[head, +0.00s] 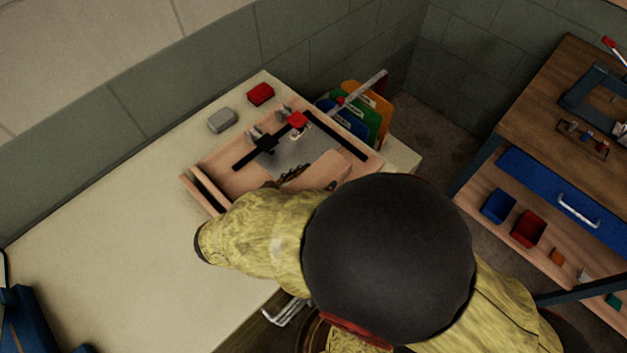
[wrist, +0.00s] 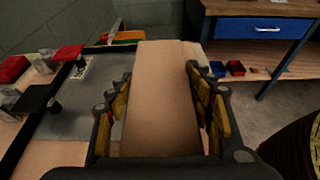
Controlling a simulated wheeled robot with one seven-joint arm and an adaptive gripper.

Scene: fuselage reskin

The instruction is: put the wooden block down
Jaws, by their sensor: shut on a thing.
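The wooden block (wrist: 160,100) is a long tan piece that fills the middle of the wrist view. My gripper (wrist: 162,105) is shut on it, with yellow-padded fingers on its left and right sides. The block's far end points toward the bench's far edge. Whether its underside touches anything is hidden. In the head view, my gripper (head: 292,175) shows only as a small dark shape over the wooden tray (head: 205,192), and the block is hard to tell from the tray there.
The tray holds a grey plate (head: 290,155), black bars and a red clamp (head: 297,119). A red block (head: 260,94) and a grey block (head: 222,119) lie behind it. Coloured folders (head: 365,112) stand at right. The bench (head: 110,240) is clear at left. Dark and yellow shapes cover the near side.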

